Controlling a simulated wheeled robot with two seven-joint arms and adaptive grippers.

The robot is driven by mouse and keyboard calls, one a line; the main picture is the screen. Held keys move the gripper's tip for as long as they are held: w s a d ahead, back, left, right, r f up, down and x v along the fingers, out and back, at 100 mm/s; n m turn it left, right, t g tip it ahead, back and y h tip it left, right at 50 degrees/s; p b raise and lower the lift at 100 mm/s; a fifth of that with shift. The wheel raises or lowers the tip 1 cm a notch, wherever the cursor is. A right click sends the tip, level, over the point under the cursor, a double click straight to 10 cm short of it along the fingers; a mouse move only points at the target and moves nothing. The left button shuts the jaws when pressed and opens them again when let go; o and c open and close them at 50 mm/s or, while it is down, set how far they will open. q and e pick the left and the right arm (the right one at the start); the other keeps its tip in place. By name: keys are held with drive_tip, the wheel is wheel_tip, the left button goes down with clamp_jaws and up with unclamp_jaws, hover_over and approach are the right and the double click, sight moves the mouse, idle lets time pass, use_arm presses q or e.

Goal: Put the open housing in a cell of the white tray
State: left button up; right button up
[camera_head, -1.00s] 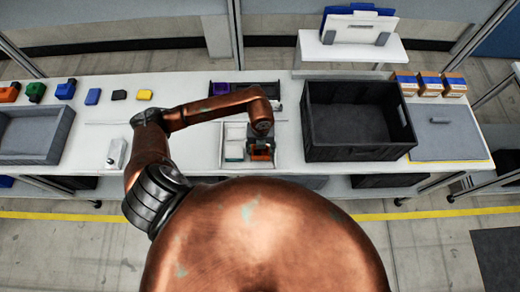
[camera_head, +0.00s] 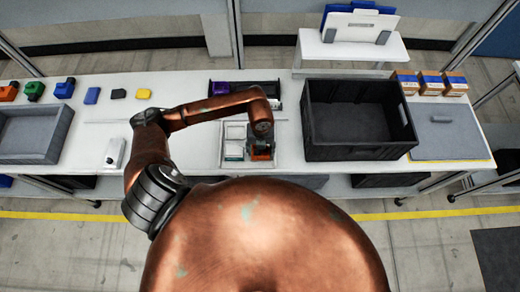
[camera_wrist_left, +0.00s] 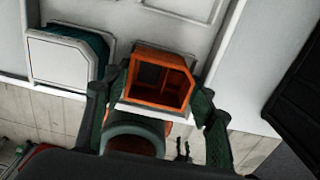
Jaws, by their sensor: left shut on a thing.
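The open housing (camera_wrist_left: 178,67) is an orange, hollow, box-like part. In the left wrist view it sits between the fingers of my left gripper (camera_wrist_left: 157,98), which is shut on it. In the head view my left gripper (camera_head: 261,145) is over the front right cell of the white tray (camera_head: 222,147), with a bit of orange showing under it. Whether the housing touches the cell floor cannot be told. A teal part with a white top (camera_wrist_left: 68,62) is in the cell beside it, also seen in the head view (camera_head: 234,149). My right gripper is not in view.
A black crate (camera_head: 312,140) stands close to the right of the tray. A dark bin with a purple part (camera_head: 220,88) is behind it. A grey bin (camera_head: 62,135) and several coloured parts are on the left. A small whitish device (camera_head: 114,153) lies left of my arm.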

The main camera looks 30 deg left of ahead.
sight(260, 154)
use_arm(q)
drive_tip(key=shift+f, duration=0.25)
idle(0.3)
drive_tip(key=o, duration=1.3)
drive_tip(key=shift+c, duration=0.2)
drive_tip(key=shift+w+r, duration=0.1)
drive_tip(key=shift+r, duration=0.5)
wheel_tip(260, 154, up, 11)
drive_tip(key=shift+f, duration=0.1)
